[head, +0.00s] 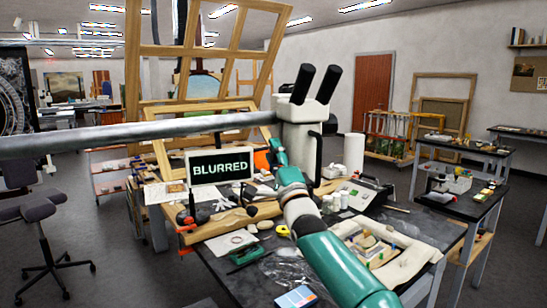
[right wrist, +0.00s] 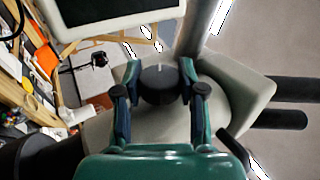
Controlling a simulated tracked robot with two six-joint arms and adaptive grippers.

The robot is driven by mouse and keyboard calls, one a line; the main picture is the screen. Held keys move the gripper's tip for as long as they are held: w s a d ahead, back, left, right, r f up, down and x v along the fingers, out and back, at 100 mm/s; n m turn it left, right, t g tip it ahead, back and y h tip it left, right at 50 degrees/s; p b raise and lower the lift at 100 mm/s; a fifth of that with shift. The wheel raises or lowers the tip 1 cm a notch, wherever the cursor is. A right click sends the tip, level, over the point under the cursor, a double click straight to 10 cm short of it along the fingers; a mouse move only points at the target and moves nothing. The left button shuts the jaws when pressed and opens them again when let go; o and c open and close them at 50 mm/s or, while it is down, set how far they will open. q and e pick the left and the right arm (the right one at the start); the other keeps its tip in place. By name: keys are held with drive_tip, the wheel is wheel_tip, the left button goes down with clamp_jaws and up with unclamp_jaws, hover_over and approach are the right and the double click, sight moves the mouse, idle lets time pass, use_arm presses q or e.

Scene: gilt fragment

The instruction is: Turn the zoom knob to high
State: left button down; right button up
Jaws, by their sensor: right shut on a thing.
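The microscope (head: 299,112) has a pale body and two black eyepieces and hangs on a thick grey boom. It also fills the middle of the right wrist view (right wrist: 235,92). The dark round zoom knob (right wrist: 160,84) carries a pale line near its top edge. In the head view I cannot make the knob out. My right gripper (head: 272,148) is at the left side of the microscope. In the right wrist view its two fingers (right wrist: 160,100) stand on either side of the knob, shut on it. My left gripper is not in view.
A monitor (head: 221,166) on the bench reads "BLURRED". The boom (head: 130,135) crosses from the left to the microscope. The bench (head: 225,275) is crowded with tools, jars, a grey box and a cream cushion under a gilt fragment. Easel frames (head: 205,65) stand behind.

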drive_tip(key=shift+w+f+t, duration=0.1)
drive_tip(key=shift+f+t, duration=0.2)
drive_tip(key=shift+t, duration=0.1)
drive_tip(key=o, duration=1.1)
drive_tip(key=shift+o, duration=0.2)
drive_tip(key=shift+r, duration=0.1)
drive_tip(key=shift+r, duration=0.1)
drive_tip(key=v, duration=1.2)
drive_tip(key=shift+f, duration=0.25)
drive_tip(key=shift+w, duration=0.1)
